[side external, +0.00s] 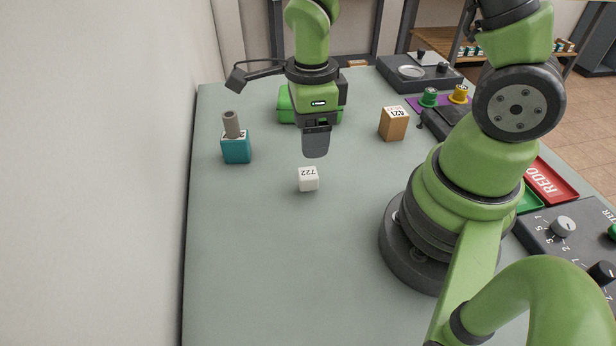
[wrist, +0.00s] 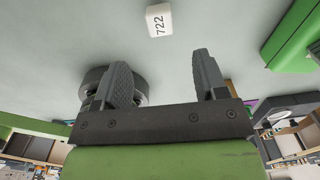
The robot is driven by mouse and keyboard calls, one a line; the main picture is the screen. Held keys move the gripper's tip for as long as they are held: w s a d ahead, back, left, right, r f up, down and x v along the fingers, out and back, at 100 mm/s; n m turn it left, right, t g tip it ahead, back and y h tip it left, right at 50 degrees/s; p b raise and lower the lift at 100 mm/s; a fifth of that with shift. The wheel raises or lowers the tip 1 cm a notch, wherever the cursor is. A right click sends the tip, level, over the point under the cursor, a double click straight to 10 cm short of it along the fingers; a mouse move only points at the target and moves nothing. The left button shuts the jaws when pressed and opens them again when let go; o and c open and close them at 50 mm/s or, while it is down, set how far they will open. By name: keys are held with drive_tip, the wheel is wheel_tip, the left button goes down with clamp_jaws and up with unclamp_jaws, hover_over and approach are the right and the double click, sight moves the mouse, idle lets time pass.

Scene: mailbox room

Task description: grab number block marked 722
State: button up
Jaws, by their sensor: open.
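The white block marked 722 (side external: 308,180) sits on the grey-green table in the side external view. It also shows at the top middle of the wrist view (wrist: 160,20), with its number readable. My gripper (side external: 316,155) hangs above the table, a little behind and above the block in the side external view. In the wrist view its two fingers (wrist: 163,78) are spread apart with nothing between them. The block lies beyond the fingertips, apart from them.
A teal block with a grey peg (side external: 237,150) stands left, a tan block marked 421 (side external: 393,124) right. A green box (side external: 287,105) is behind my gripper. A red tray (side external: 550,180) and knob panel (side external: 570,240) are at right. The front left table (side external: 270,270) is clear.

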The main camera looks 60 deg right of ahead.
sight(308, 172)
drive_tip(key=shift+w+a+f, duration=0.1)
drive_tip(key=shift+f, duration=2.4)
drive_tip(key=shift+w+f, duration=0.1)
drive_tip(key=shift+f, duration=2.35)
drive_tip(key=c, duration=1)
drive_tip(key=shift+r, duration=0.1)
